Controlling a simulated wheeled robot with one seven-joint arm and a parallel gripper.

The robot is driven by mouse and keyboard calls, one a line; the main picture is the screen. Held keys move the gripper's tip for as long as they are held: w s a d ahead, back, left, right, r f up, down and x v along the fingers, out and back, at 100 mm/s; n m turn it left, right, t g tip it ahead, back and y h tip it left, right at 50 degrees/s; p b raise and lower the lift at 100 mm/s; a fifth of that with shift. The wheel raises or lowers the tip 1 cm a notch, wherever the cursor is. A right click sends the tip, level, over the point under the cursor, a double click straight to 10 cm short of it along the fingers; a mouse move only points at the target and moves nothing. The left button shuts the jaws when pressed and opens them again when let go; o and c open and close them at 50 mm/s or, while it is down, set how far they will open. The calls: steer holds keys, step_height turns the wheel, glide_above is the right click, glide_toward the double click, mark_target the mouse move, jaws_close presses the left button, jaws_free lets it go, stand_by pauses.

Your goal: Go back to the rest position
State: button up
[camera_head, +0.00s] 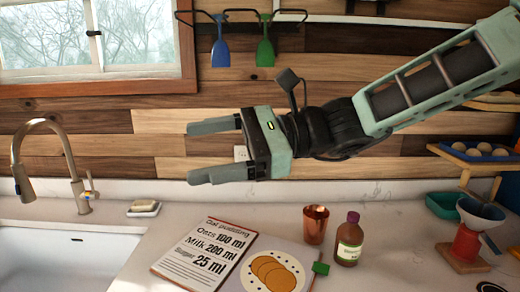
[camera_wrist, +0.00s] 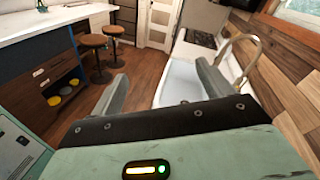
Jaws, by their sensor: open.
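My gripper (camera_head: 212,150) is open and empty in the head view. It is raised in the air above the counter, with its fingers pointing left, in front of the wood-plank wall. In the wrist view my gripper (camera_wrist: 165,85) shows its two fingers spread apart with nothing between them. Beyond them are the wooden floor (camera_wrist: 146,68) and the white sink (camera_wrist: 183,82).
On the counter (camera_head: 190,232) below are a recipe card (camera_head: 205,252), a copper cup (camera_head: 315,224) and a brown bottle (camera_head: 349,240). A tall faucet (camera_head: 68,150) stands at left. An egg rack (camera_head: 470,155) is at right. Blue and green spatulas (camera_head: 264,50) hang above.

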steer(key=s+d+f+n+g+h+b, duration=0.1)
steer(key=s+d+f+n+h, duration=0.1)
steer(key=s+f+n+h, duration=0.35)
steer(key=s+d+f+n+h, duration=0.25)
steer(key=s+f, duration=0.35)
steer(key=f, duration=0.4)
steer(key=s+d+f+n+t+h+b, duration=0.1)
steer(key=d+f+n+h, duration=0.3)
steer(key=d, duration=0.4)
steer(key=s+d+f+n+t+h, duration=0.3)
steer(key=d+f+n+h, duration=0.1)
steer(key=d, duration=0.5)
steer(key=f+n, duration=0.1)
steer(key=n, duration=0.1)
steer(key=shift+n+t+b, duration=0.3)
steer(key=shift+n+b, duration=0.1)
